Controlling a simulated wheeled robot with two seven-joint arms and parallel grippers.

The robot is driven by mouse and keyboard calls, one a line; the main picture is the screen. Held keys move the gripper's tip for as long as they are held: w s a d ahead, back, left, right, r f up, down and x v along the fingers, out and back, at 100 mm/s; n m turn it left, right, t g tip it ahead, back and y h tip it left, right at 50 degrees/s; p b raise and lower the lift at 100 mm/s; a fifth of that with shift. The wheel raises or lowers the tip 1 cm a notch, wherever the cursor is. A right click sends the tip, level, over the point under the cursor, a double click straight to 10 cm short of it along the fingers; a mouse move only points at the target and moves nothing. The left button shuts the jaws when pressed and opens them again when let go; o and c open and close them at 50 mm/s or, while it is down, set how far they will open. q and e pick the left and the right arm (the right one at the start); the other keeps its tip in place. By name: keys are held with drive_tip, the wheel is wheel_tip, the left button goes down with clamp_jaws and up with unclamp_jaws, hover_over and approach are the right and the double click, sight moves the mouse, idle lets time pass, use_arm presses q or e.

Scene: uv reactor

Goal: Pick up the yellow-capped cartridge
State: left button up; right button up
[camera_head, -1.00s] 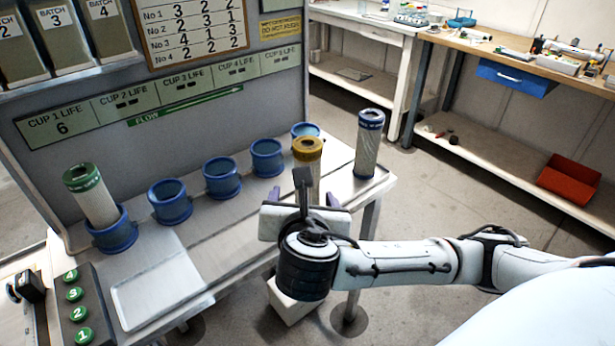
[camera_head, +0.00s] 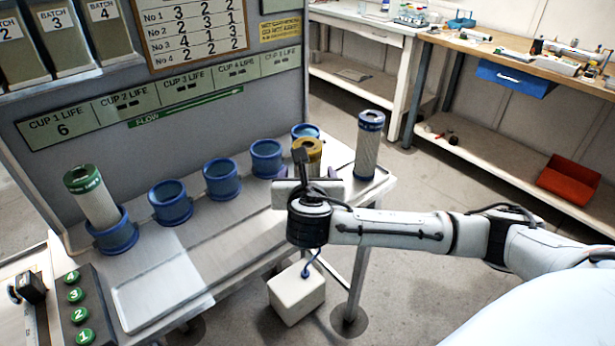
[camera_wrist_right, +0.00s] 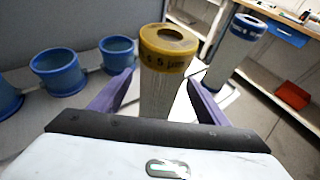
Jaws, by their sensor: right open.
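The yellow-capped cartridge (camera_head: 308,152) stands upright at the right part of the bench, mostly hidden behind my right gripper in the head view. In the right wrist view its yellow cap (camera_wrist_right: 168,47) and pale mesh body show between the purple fingers. My right gripper (camera_wrist_right: 158,95) is open, with one finger on each side of the cartridge's body. I cannot tell whether either finger touches it. My left gripper is not in view.
A blue-capped cartridge (camera_head: 368,146) stands close by on the right. A green-capped cartridge (camera_head: 92,196) sits in the leftmost blue cup (camera_head: 113,232). Several blue cups line the bench. An empty tray (camera_head: 158,290) lies at the front left. A white box (camera_head: 297,293) is on the floor.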

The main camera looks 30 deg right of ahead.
drive_tip(key=c, duration=1.2)
